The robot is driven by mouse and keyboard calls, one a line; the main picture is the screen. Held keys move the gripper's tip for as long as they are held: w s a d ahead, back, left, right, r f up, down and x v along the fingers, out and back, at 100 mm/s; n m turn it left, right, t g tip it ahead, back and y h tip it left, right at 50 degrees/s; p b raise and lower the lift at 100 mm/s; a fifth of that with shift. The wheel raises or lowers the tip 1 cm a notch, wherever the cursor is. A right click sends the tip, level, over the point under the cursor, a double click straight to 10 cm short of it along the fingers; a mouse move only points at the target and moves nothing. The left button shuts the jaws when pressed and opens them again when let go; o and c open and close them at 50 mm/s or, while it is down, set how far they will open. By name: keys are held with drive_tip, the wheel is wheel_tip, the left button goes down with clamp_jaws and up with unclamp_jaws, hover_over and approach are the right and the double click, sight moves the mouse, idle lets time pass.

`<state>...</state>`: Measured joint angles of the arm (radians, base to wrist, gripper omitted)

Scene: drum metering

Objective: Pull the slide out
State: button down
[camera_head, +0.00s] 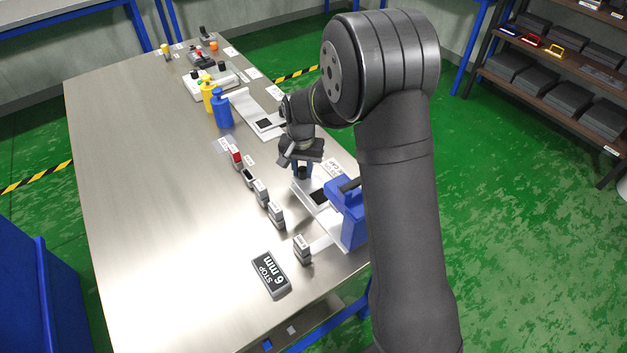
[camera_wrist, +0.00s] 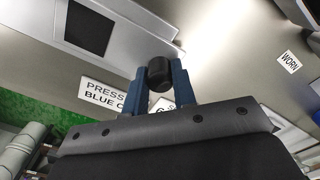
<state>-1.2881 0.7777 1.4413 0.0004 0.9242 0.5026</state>
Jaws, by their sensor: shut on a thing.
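My gripper (camera_head: 302,170) points down over the right side of the steel table. In the wrist view its two blue fingers (camera_wrist: 159,88) are shut on a round black knob (camera_wrist: 160,72). The knob also shows dark below the gripper in the head view. A pale plate with a dark square (camera_wrist: 90,28) also shows at the upper left of the wrist view. The knob's base and its join to the slide cannot be made out.
Small labelled blocks (camera_head: 261,192) stand in a row left of the gripper. A "STOP 6 mm" block (camera_head: 270,274) lies near the front. Blue (camera_head: 222,110) and yellow (camera_head: 207,95) bottles stand behind. The table's left half (camera_head: 150,200) is clear.

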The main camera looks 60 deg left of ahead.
drive_tip(key=a, duration=0.4)
drive_tip(key=shift+a, duration=0.15)
drive_tip(key=shift+a+r, duration=0.1)
drive_tip(key=shift+a, duration=0.2)
drive_tip(key=c, duration=1.3)
unclamp_jaws()
drive_tip(key=shift+a, duration=0.15)
drive_tip(key=shift+o, duration=0.6)
wheel_tip(320, 180, up, 17)
drive_tip(key=shift+r, duration=0.15)
